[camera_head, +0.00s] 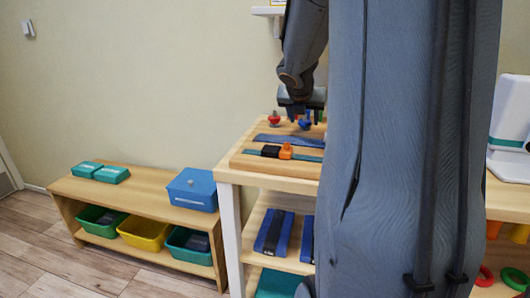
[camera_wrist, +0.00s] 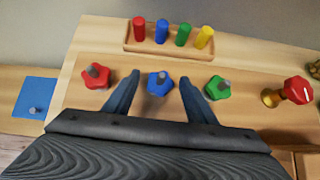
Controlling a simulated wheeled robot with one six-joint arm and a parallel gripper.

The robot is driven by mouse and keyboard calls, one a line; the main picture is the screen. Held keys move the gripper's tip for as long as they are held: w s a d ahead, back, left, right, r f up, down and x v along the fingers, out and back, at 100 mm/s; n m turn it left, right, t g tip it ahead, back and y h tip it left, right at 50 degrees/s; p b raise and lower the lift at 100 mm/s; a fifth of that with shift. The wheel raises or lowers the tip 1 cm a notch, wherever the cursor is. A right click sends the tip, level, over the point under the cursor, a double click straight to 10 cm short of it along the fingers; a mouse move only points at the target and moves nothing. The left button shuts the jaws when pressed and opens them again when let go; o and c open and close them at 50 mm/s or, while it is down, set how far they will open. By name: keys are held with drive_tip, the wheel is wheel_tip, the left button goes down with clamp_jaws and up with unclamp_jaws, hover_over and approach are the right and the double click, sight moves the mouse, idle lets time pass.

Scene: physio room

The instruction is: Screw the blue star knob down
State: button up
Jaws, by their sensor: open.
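The blue star knob (camera_wrist: 157,83) sits on a threaded post in the middle of a wooden board (camera_wrist: 130,72) in the wrist view. A red star knob (camera_wrist: 96,76) is left of it and a green star knob (camera_wrist: 217,88) is right of it. My gripper (camera_wrist: 158,90) is open, with one finger on each side of the blue knob; I cannot tell whether either finger touches it. In the head view my gripper (camera_head: 303,117) points down over the board, the blue knob (camera_head: 305,121) shows just beneath it, and the red knob (camera_head: 274,118) stands to the left.
A peg rack (camera_wrist: 168,47) with several coloured pegs stands behind the knobs. A red-handled brass valve (camera_wrist: 298,90) is at the right. In the head view a strap board (camera_head: 243,162) lies at the table's front, and a low bench (camera_head: 140,187) with bins stands left.

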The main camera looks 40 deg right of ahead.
drive_tip(key=shift+s+d+r+n+t+y+p, duration=0.15)
drive_tip(key=shift+n+t+y+p, duration=0.6)
drive_tip(key=shift+p, duration=1.1)
drive_tip(key=shift+s+d+r+n+t+y+p, duration=0.1)
drive_tip(key=shift+n+t+y+p, duration=0.15)
drive_tip(key=shift+n+p, duration=1.25)
drive_tip(key=shift+p, duration=0.9)
drive_tip(key=n+y+p, duration=0.1)
drive_tip(key=p, duration=0.3)
drive_tip(key=n+t+y+p, duration=0.1)
drive_tip(key=n+p, duration=0.1)
drive_tip(key=p, duration=0.3)
drive_tip(key=n+y+p, duration=0.1)
drive_tip(key=y+p, duration=0.1)
drive_tip(key=p, duration=0.3)
drive_tip(key=shift+d+n, duration=0.3)
drive_tip(key=shift+n, duration=0.05)
drive_tip(key=shift+n+y+p, duration=0.3)
drive_tip(key=shift+n+p, duration=0.1)
drive_tip(key=shift+p, duration=0.45)
